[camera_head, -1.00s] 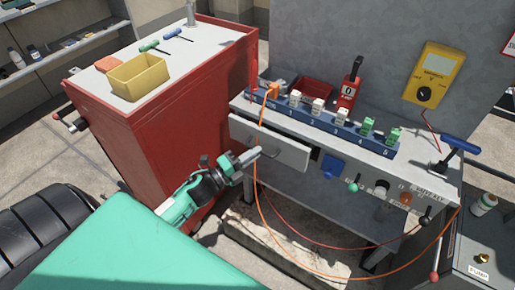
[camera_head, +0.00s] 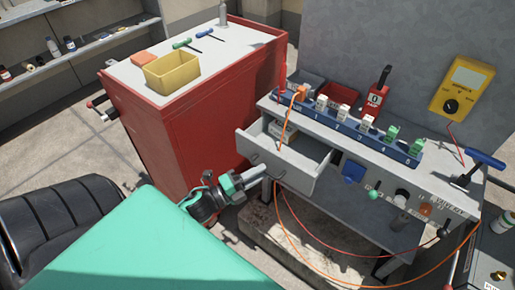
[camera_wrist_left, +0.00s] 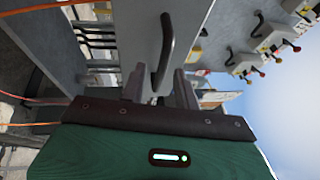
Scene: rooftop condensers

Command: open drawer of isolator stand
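The isolator stand (camera_head: 440,190) is a grey bench at the right in the head view. Its drawer (camera_head: 298,178) is partly open, and pale block-like items (camera_head: 284,131) show inside. My left gripper (camera_head: 261,173) is at the drawer's front, by the handle. In the left wrist view the dark curved handle (camera_wrist_left: 168,42) stands out from the drawer front, and its lower end runs between the fingers (camera_wrist_left: 162,90) of my left gripper, which seem closed around it. The exact contact is partly hidden. My right gripper is not in view.
A red cabinet (camera_head: 215,120) with a yellow bin (camera_head: 172,72) stands close left of the drawer. A blue terminal strip (camera_head: 345,132) lies on the stand. An orange cable (camera_head: 287,118) hangs across the drawer.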

